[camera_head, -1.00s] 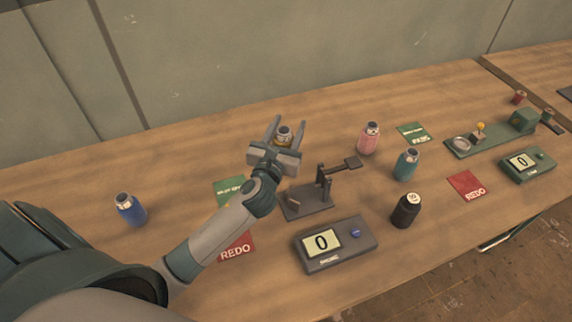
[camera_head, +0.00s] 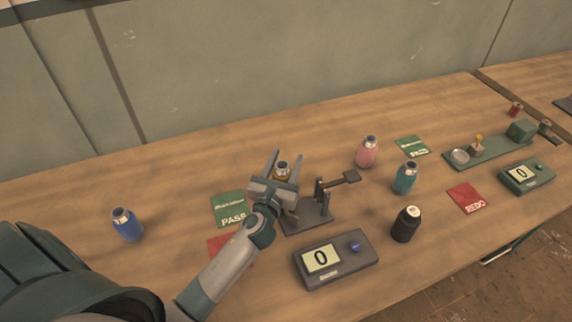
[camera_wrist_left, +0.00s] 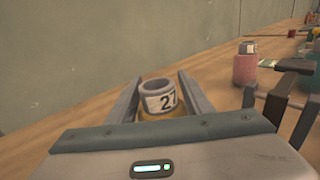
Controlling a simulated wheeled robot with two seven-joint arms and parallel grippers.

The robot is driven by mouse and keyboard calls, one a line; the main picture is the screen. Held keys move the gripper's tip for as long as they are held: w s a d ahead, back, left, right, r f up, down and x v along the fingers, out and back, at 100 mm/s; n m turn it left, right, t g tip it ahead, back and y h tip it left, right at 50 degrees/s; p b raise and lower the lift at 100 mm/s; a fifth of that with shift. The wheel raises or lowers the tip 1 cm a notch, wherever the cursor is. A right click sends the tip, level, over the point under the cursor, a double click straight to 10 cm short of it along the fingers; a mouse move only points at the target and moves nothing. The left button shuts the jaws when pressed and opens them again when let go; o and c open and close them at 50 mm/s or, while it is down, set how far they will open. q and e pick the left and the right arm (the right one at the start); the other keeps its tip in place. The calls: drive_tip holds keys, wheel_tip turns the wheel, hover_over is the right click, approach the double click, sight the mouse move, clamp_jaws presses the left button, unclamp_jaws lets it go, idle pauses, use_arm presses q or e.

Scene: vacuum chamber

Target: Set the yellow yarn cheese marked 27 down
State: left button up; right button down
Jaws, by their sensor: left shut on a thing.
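The yellow yarn cheese marked 27 (camera_head: 282,171) is between the fingers of my left gripper (camera_head: 284,166), which is shut on it. In the left wrist view the cheese (camera_wrist_left: 159,97) shows a pale top with the number 27, and a yellow lower part mostly hidden behind the gripper body. It looks upright. I cannot tell whether its base touches the table. The gripper is just behind and left of the dark stand (camera_head: 310,215) with a raised arm. My right gripper is not in view.
A green PASS card (camera_head: 229,207) and a partly covered red card (camera_head: 222,245) lie left of the gripper. A display box reading 0 (camera_head: 336,259) stands in front. Blue (camera_head: 127,225), pink (camera_head: 367,152), teal (camera_head: 405,178) and black (camera_head: 405,225) cheeses stand around. The table behind is clear.

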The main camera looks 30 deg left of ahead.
use_arm(q)
drive_tip(key=shift+f, duration=0.6)
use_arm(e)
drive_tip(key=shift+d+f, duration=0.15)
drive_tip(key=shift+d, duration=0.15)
use_arm(q)
drive_tip(key=shift+f, duration=0.15)
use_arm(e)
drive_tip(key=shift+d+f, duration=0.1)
use_arm(q)
drive_tip(key=o, duration=1.1)
